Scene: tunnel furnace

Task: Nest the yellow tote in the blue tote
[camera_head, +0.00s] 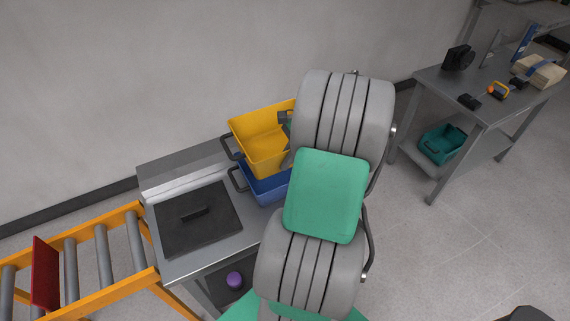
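The yellow tote (258,140) is upright, slightly tilted, over the blue tote (264,188) on the grey metal table. The yellow tote's lower part overlaps the blue tote in this view; I cannot tell how deep it sits inside. The blue tote shows only its near left side and a dark handle. My grey and green arm hides the right side of both totes. A small part of my gripper (285,119) shows at the yellow tote's right rim; its fingers are mostly hidden behind my arm.
The table (213,256) holds a black lidded plate (198,219) left of the totes. A purple ball (235,280) is on the lower shelf. An orange roller conveyor (85,263) adjoins at left. A second table (484,90) with tools and a teal bin (441,145) stands at right. Floor between is clear.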

